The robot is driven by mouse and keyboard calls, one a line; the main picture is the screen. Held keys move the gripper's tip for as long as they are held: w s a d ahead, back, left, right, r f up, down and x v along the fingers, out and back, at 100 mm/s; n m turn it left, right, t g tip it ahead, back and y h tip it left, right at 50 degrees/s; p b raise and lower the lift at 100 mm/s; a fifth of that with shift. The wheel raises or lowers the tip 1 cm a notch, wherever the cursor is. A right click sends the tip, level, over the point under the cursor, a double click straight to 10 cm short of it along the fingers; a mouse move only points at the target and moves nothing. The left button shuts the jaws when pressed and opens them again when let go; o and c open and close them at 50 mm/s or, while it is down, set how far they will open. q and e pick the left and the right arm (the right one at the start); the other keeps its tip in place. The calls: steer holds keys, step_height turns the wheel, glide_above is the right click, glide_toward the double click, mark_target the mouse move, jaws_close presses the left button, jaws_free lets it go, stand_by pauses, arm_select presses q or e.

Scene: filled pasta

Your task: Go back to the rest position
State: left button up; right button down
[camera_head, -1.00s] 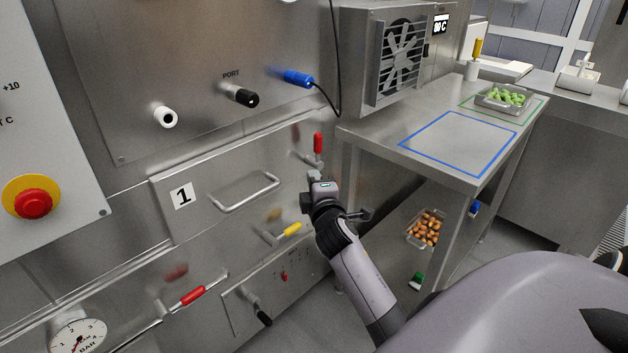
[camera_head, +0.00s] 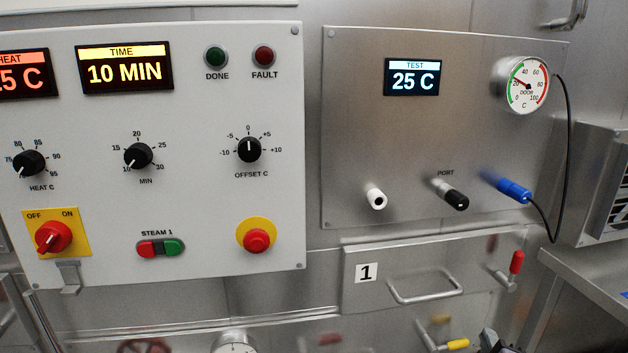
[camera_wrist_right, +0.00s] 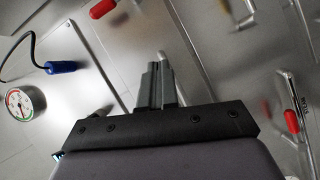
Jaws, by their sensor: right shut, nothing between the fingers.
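My right gripper (camera_head: 490,342) just enters at the bottom edge of the head view, low and to the right of drawer 1. In the right wrist view its fingers (camera_wrist_right: 155,82) are together with nothing between them. They stand apart from the steel panel of the machine. The drawer marked 1 (camera_head: 410,262) is shut, with a bar handle (camera_head: 425,288). A red-tipped lever (camera_head: 515,262) is at its right and a yellow-tipped lever (camera_head: 457,344) below it. My left gripper is not in view.
The control panel (camera_head: 200,195) fills the left, with knobs, a red switch and displays. A blue plug (camera_head: 513,190) with a black cable sits beside the black port (camera_head: 455,198). A steel table (camera_head: 590,275) and vented box (camera_head: 608,185) stand at the right edge.

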steer(key=s+a+f+m+g+y+p, duration=0.2)
steer(key=s+a+f+m+y, duration=0.2)
steer(key=s+a, duration=0.4)
steer(key=s+a+f+m+g+y+p, duration=0.1)
steer(key=s+a+f, duration=0.5)
steer(key=s, duration=0.8)
steer(key=a+m+g+y, duration=0.1)
steer(key=a+m+y, duration=0.1)
steer(key=a+m, duration=0.1)
steer(key=shift+s+a+f+g+y+p, duration=0.2)
steer(key=shift+a+f+g+y+p, duration=0.05)
steer(key=shift+g+y+p, duration=0.15)
